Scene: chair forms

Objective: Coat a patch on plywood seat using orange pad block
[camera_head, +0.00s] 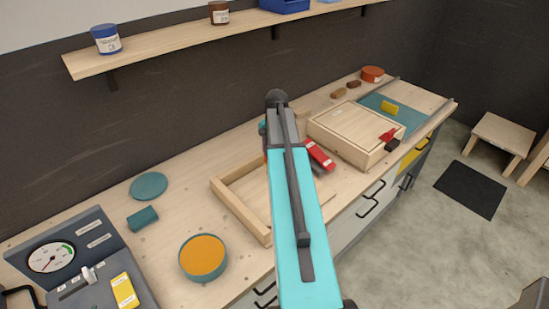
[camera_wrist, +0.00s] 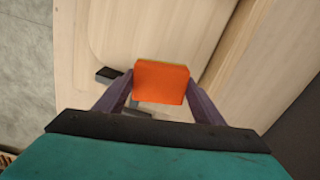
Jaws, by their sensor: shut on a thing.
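My gripper (camera_wrist: 160,95) is shut on an orange pad block (camera_wrist: 161,82) in the wrist view, with a dark finger on each side. The pad is over a pale wooden panel with a rounded outline (camera_wrist: 150,30), which looks like the plywood seat. I cannot tell whether the pad touches it. In the head view my arm hides the gripper and pad, and only part of the pale panel (camera_head: 250,190) shows inside a wooden frame (camera_head: 238,215). A teal tub with orange contents (camera_head: 203,257) stands open at the front.
A red clamp (camera_head: 319,155) is just right of my arm. A wooden box (camera_head: 355,131) and a teal mat (camera_head: 378,103) lie farther back. A teal lid (camera_head: 149,186), a teal block (camera_head: 142,218) and a grey gauge unit (camera_head: 75,262) are at left. A shelf (camera_head: 180,42) runs above.

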